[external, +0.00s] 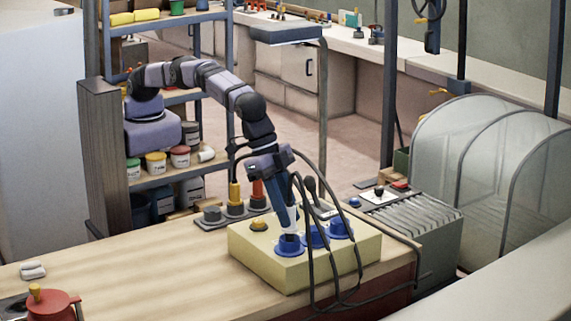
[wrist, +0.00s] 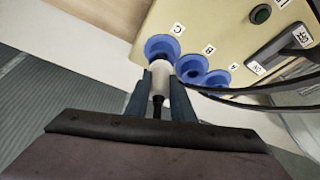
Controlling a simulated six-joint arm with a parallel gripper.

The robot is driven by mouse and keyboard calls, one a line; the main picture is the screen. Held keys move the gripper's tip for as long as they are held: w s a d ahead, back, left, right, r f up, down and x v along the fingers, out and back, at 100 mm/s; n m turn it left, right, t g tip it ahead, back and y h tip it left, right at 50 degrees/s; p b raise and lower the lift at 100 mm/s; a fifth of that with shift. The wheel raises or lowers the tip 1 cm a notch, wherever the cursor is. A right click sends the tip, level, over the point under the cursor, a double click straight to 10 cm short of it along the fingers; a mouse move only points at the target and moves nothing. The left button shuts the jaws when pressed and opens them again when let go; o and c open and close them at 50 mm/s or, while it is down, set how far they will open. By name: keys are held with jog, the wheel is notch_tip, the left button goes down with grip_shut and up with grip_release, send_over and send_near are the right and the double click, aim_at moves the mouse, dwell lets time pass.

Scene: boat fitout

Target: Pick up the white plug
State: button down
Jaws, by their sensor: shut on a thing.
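The white plug (wrist: 159,76) is between the two blue fingers of my gripper (wrist: 160,92), which are shut on it. Its black lead runs back between the fingers. The plug's tip is at the blue socket (wrist: 158,44) marked C; I cannot tell whether it is seated in it or just above it. In the external view my gripper (external: 288,218) points down, slightly tilted, over the front blue socket (external: 289,246) of the cream box (external: 262,263). The plug shows there as a small white patch (external: 291,214), partly hidden by the fingers.
Two more blue sockets, B (wrist: 191,67) and A (wrist: 217,78), stand beside socket C. Black cables (external: 331,262) loop over the box front. A grey holder (external: 232,214) with yellow and red-orange items is behind. The wooden bench (external: 150,262) left of the box is mostly clear.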

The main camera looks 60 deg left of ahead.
jog(key=shift+r+b, duration=0.4)
jog(key=shift+r, duration=0.25)
jog(key=s+a+b, duration=0.3)
jog(key=a+b, duration=0.2)
jog(key=a, duration=0.3)
jog(key=s+a+b, duration=0.4)
jog(key=a+b, duration=0.2)
jog(key=a, duration=0.2)
jog(key=shift+a, duration=0.3)
jog(key=shift+w, duration=0.1)
jog(key=w+a+f+m+g+y+p, duration=0.1)
jog(key=w+a+m+g+y+p, duration=0.1)
jog(key=a+m, duration=0.7)
jog(key=w+a+f+m+g+y+p, duration=0.2)
jog(key=w+a+m+g+p, duration=0.2)
jog(key=m, duration=1.1)
jog(key=w+a+p, duration=0.2)
jog(key=a+p, duration=0.2)
jog(key=a, duration=0.2)
jog(key=shift+a+f+y, duration=0.15)
jog(key=shift+a+y, duration=0.15)
